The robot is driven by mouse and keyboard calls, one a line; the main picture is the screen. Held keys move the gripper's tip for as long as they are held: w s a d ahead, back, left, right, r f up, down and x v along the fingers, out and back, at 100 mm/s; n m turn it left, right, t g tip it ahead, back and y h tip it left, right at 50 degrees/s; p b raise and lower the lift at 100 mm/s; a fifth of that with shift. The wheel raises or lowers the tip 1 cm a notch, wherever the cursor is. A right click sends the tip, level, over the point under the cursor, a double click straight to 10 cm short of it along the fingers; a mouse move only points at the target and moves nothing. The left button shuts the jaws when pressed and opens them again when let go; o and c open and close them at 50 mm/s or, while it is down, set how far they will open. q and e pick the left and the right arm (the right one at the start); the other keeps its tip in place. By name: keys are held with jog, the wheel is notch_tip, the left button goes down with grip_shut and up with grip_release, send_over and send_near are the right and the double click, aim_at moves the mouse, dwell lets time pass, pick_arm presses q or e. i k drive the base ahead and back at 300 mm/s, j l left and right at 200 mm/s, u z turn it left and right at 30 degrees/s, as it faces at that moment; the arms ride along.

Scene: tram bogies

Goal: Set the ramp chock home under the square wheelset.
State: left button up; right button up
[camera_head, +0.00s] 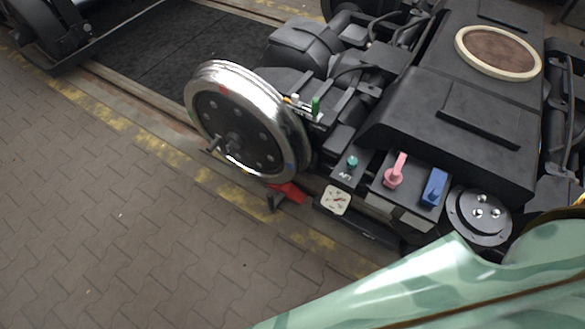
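A wheel (238,125) with a bright steel rim and a dark, bolted face stands on the rail at the left end of the dark bogie. A red wedge-like piece (289,193), which looks like the ramp chock, sits low at the rail, just right of the wheel's lower edge. A small dark upright part shows at its left end. I cannot tell whether the red piece touches the wheel. I cannot make out any square mark on this wheel. Neither of my grippers shows in this view.
The bogie frame (455,120) fills the upper right, with a pink lever (395,170), a blue block (434,187) and a round disc plate (479,215). Another wheel assembly (38,30) stands at upper left. The brick paving (110,220) is clear. A pale green surface covers the lower right.

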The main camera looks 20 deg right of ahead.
aim_at(288, 189)
jog(key=i+j+z, duration=0.1)
jog(key=i+z, duration=0.15)
jog(key=z, duration=0.2)
jog(key=i+j+z, duration=0.2)
jog(key=z, duration=0.25)
jog(key=i+j+z, duration=0.25)
jog(key=z, duration=0.2)
jog(key=i+j+z, duration=0.1)
jog(key=j+z, duration=0.35)
jog(key=i+j+z, duration=0.1)
jog(key=j+z, duration=0.2)
jog(key=z, duration=0.2)
